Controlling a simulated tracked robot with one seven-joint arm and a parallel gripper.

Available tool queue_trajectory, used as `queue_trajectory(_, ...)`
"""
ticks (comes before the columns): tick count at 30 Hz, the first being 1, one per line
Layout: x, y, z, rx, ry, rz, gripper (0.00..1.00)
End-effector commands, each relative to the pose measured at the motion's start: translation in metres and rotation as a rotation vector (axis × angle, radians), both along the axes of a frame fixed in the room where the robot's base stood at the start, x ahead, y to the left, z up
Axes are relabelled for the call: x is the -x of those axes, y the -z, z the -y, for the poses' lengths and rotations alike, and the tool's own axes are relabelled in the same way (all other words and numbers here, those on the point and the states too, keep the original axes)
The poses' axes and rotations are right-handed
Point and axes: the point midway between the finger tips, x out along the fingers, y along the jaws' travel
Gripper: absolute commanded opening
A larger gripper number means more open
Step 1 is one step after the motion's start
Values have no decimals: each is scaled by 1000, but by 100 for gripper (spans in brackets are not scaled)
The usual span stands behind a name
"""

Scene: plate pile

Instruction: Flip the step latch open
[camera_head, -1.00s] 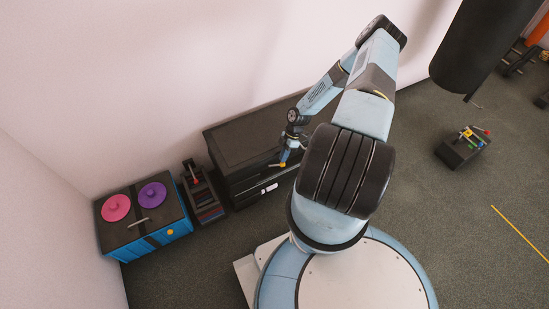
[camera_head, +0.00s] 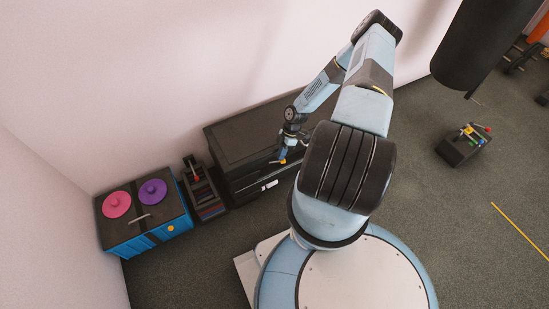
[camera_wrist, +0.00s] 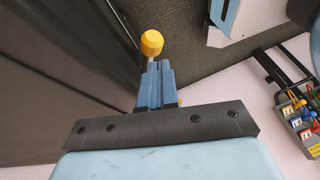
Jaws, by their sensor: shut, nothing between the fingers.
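A yellow knob (camera_wrist: 151,42) on a thin stem stands just beyond my fingertips in the wrist view; it looks like the latch handle, but I cannot tell its exact position. In the head view a small yellow part (camera_head: 283,161) shows at the front upper edge of the black cabinet (camera_head: 235,141). My gripper (camera_wrist: 154,68) is shut, its blue fingers together and empty, right behind the knob. Whether they touch is unclear. In the head view my gripper (camera_head: 284,153) is small, close against the cabinet front. The stem's base is hidden behind the fingers.
A blue box (camera_head: 160,233) with pink and purple discs stands at the left. A small dark stand (camera_head: 197,180) with a red part is between it and the cabinet. A black block (camera_head: 458,150) with coloured parts sits on the floor at right. Open floor lies between.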

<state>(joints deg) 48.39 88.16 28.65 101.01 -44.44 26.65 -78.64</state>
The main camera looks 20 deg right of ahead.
Motion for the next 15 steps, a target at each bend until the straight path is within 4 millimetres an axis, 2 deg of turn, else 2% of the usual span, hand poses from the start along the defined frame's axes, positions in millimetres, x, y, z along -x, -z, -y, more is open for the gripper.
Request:
queue_trajectory(8, -7, -35, -4, 2, -8, 1, 0)
queue_trajectory(15, -18, -72, 24, 2, -3, 1, 0)
